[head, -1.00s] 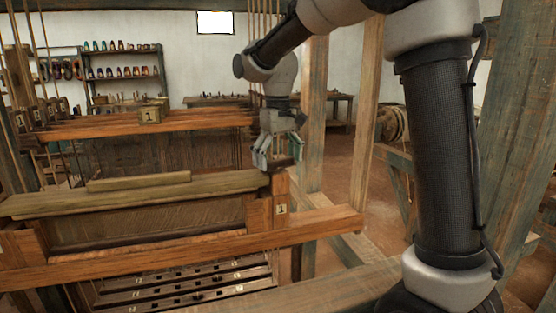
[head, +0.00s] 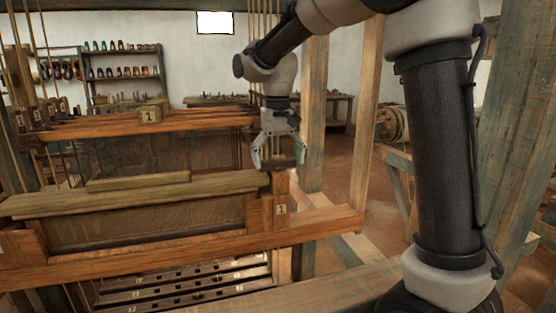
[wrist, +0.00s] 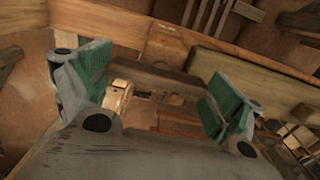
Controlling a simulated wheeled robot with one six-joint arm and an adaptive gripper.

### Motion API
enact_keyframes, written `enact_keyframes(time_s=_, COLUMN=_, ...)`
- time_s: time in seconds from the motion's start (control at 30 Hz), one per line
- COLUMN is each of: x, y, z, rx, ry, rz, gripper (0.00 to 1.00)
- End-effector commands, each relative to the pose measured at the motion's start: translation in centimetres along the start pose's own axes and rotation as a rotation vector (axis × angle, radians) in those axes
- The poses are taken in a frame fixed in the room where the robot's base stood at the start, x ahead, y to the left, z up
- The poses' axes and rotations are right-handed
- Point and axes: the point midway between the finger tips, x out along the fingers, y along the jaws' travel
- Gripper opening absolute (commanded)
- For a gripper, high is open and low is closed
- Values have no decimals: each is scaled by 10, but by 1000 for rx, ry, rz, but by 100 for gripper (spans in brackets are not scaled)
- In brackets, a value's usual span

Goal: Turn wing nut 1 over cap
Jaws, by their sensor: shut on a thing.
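My gripper (head: 279,158) points down over the right end of the loom's long wooden cap (head: 130,195). In the wrist view its green-padded fingers (wrist: 155,85) stand wide apart, with a dark wooden bar, which I take as wing nut 1 (wrist: 160,80), spanning between them. The wing nut also shows as a small dark piece in the head view (head: 287,163). The gripper is shut on its two ends. The exact contact at the pads is hard to see. A plate marked 1 (head: 281,209) is on the upright just below.
An orange-brown beam (head: 180,255) runs across the front, below the cap. A block marked 1 (head: 151,115) sits on beams behind. Thin cords hang behind my gripper. A tall post (head: 314,110) stands close to its right. Open floor (head: 395,225) lies further right.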

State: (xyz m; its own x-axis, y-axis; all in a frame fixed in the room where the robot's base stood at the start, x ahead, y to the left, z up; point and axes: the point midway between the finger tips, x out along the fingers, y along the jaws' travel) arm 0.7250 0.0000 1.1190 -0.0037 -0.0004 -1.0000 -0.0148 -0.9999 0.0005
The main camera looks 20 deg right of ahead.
Motion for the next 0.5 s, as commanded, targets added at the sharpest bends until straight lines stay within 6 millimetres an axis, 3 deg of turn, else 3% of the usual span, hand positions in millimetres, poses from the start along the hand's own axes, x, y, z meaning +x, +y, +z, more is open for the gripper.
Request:
enact_keyframes(time_s=0.13, x=-1, y=0, z=0, rx=2, ry=3, rz=0, gripper=69)
enact_keyframes(time_s=0.17, x=-1, y=0, z=0, rx=2, ry=3, rz=0, gripper=94)
enact_keyframes(time_s=0.2, x=-1, y=0, z=0, rx=2, ry=3, rz=0, gripper=100)
enact_keyframes(time_s=0.5, x=0, y=0, z=0, rx=1, ry=1, rz=0, gripper=100)
